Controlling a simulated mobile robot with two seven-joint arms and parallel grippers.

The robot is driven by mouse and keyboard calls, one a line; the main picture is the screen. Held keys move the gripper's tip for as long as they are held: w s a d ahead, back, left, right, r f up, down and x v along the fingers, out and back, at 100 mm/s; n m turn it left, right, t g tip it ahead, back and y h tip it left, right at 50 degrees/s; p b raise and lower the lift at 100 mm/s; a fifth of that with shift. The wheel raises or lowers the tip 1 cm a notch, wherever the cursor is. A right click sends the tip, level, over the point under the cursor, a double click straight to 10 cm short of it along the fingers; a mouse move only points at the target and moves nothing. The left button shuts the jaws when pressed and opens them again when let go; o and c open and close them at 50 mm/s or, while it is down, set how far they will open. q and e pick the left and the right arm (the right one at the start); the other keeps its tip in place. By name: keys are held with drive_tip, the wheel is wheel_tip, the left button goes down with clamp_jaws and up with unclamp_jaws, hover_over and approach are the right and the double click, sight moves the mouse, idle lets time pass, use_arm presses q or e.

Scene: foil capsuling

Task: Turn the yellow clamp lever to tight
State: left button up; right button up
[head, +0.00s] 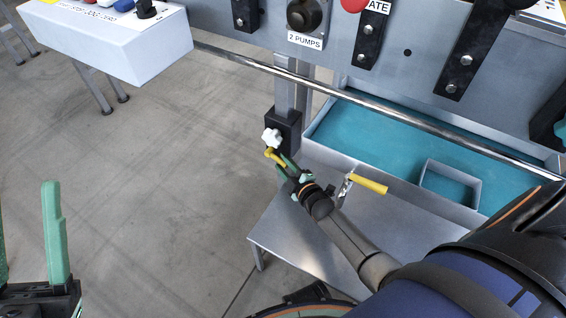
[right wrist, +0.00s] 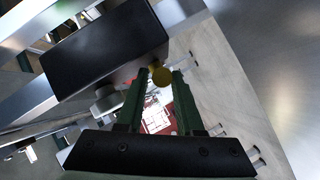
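The yellow clamp lever (head: 274,157) is at the black clamp block (head: 284,127) on the grey post, just below a white star-shaped knob (head: 271,138). My right gripper (head: 284,165) reaches it from below right. In the right wrist view the lever's round yellow end (right wrist: 161,76) sits between the two green fingertips of my right gripper (right wrist: 161,82). My left gripper (head: 30,235) is open and empty at the lower left, away from the lever.
A second yellow handle (head: 368,184) is on a valve right of my right gripper. A teal-lined tray (head: 400,131) and a steel rail (head: 350,92) lie behind. A grey panel with knobs (head: 303,14) is above.

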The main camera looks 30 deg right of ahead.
use_arm(q)
drive_tip(key=shift+m, duration=0.4)
drive_tip(key=shift+s+a+r+p, duration=0.1)
drive_tip(key=shift+a+r+p, duration=0.05)
drive_tip(key=shift+r+p, duration=1)
drive_tip(key=shift+s+a+r+p, duration=0.1)
drive_tip(key=shift+r+p, duration=0.95)
drive_tip(key=shift+r, duration=0.15)
use_arm(e)
drive_tip(key=v, duration=1.2)
use_arm(q)
drive_tip(key=shift+w, duration=0.1)
